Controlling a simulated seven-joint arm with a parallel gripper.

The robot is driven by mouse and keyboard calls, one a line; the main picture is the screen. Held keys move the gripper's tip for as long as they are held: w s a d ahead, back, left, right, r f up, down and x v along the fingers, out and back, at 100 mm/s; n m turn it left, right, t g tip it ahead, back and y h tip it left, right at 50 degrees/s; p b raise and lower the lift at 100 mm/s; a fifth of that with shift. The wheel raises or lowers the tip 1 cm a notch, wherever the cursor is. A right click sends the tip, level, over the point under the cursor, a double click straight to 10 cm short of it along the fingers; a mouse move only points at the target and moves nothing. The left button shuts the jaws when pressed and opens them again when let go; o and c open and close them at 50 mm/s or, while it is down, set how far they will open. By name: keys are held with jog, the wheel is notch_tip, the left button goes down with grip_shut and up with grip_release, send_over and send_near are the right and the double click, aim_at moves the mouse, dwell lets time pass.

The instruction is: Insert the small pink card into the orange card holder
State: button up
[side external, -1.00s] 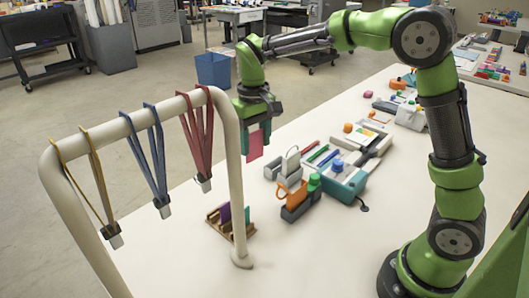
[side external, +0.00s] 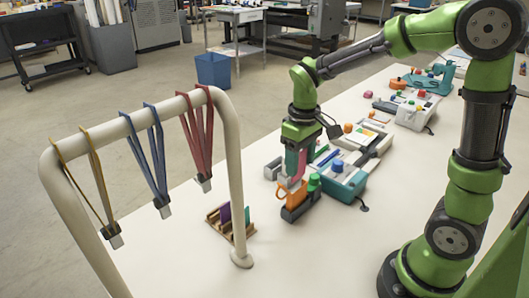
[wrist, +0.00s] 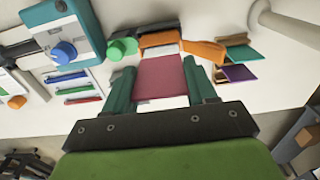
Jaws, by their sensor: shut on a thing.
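My gripper (side external: 299,160) has its teal fingers shut on the small pink card (wrist: 158,78), gripping its two side edges in the wrist view. In the side external view the card hangs down and is partly hidden by a finger. The orange card holder (side external: 288,196) stands on a dark base just below the gripper. In the wrist view an orange part (wrist: 204,50) shows just past the card's far right corner. The card's lower edge is close to the holder; I cannot tell whether they touch.
A brown rack (side external: 214,224) with purple and green cards stands to the left. A teal-and-grey machine with a blue knob (side external: 337,166) is close on the right. A white pipe frame (side external: 235,180) with hanging lanyards stands in front left. The table between is clear.

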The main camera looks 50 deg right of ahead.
aim_at(298, 178)
jog(key=shift+f, duration=2.75)
jog(key=shift+s+f, duration=0.1)
jog(key=shift+f, duration=0.5)
jog(key=shift+a, duration=0.1)
jog(key=o, duration=0.9)
jog(key=shift+a, duration=0.1)
jog(key=shift+o, duration=1)
jog(key=shift+r, duration=0.65)
jog(key=shift+d+r, duration=0.2)
jog(key=shift+r, duration=2.8)
